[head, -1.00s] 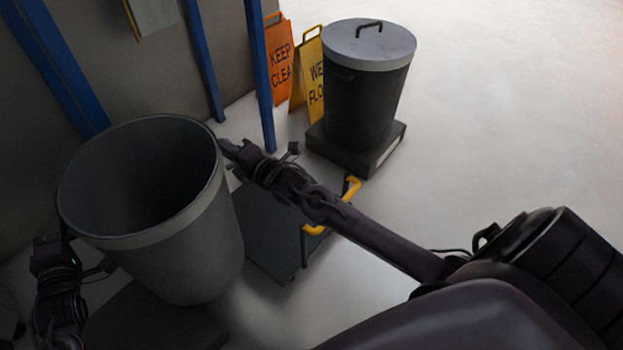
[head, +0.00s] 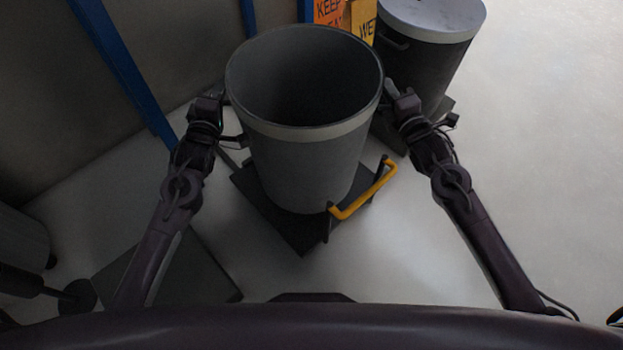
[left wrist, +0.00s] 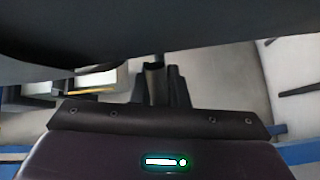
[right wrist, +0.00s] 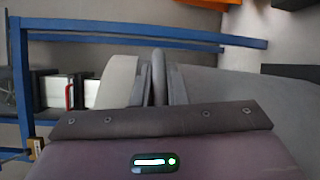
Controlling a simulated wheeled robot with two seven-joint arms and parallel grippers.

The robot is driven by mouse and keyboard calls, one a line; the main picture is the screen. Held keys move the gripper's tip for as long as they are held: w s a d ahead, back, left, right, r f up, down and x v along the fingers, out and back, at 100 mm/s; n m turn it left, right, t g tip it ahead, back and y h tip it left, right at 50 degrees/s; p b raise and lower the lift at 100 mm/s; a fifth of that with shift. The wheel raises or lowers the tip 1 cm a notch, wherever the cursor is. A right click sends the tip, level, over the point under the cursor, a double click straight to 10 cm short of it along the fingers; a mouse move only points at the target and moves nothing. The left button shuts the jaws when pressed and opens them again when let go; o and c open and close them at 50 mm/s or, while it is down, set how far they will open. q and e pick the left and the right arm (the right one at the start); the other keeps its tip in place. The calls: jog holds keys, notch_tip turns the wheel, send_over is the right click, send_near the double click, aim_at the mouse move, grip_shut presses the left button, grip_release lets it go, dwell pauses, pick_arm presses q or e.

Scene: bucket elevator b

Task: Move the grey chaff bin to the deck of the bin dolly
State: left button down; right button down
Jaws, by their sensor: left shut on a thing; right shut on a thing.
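The grey chaff bin (head: 305,165) is upright, open-topped and empty-looking, with a paler band below its rim. My left gripper (head: 222,97) is shut on its left side near the rim, and my right gripper (head: 388,90) is shut on its right side. In the head view the bin overlaps the bin dolly, a dark flat deck (head: 262,208) with a yellow handle (head: 362,192) at its right. The bin's base hides much of the deck, and I cannot tell whether it touches it. The bin's wall also fills the right side of the right wrist view (right wrist: 240,90).
A dark lidded bin (head: 425,45) stands behind on the right, by orange (head: 328,10) and yellow (head: 362,18) floor signs. Blue posts (head: 125,70) stand along the wall at left. A flat dark plate (head: 185,270) lies at front left. Open floor lies to the right.

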pick_arm(q)
jog(key=shift+w+r, duration=0.1)
jog(key=shift+r, duration=0.1)
pick_arm(e)
jog(key=shift+d+r, duration=0.2)
jog(key=shift+r, duration=0.05)
pick_arm(q)
jog(key=shift+f, duration=0.15)
pick_arm(e)
jog(key=shift+f, duration=0.15)
